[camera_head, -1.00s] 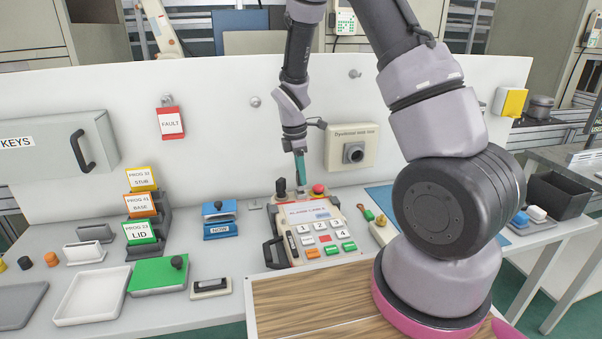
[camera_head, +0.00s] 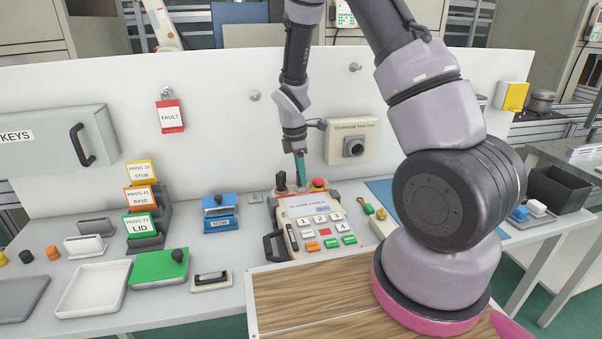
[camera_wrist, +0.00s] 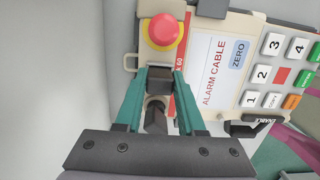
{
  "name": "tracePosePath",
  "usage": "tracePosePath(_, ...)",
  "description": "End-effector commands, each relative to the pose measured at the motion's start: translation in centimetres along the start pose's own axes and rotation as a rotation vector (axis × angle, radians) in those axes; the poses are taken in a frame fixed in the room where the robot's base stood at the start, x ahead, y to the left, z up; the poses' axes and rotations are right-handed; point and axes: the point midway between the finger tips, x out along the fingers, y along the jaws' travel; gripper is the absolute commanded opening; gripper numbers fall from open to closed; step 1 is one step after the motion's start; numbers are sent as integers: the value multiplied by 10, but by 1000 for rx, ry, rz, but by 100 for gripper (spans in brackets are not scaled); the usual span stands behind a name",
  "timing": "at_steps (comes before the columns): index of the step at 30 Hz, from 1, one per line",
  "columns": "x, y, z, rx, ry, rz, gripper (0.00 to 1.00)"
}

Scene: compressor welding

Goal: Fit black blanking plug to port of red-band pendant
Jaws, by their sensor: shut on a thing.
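The red-band pendant (camera_head: 296,212) lies on the bench, with a red strip along its top end, also seen in the wrist view (camera_wrist: 228,60). My gripper (camera_head: 301,183) points down at that top end, between a black knob (camera_head: 281,182) and a red stop button (camera_head: 318,184). In the wrist view my gripper (camera_wrist: 160,75) has its teal fingers shut on a dark block, apparently the black blanking plug (camera_wrist: 159,84). The plug is at the pendant's top edge, between the stop button (camera_wrist: 163,30) and the knob (camera_wrist: 155,118). The port is hidden; I cannot tell how deep the plug sits.

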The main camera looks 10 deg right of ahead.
Motion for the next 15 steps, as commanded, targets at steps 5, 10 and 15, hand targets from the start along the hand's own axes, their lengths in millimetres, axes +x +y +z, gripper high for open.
tracePosePath(5,1,1,0,2,0,1,0)
tracePosePath(10,1,1,0,2,0,2,0)
tracePosePath(15,1,1,0,1,0,1,73)
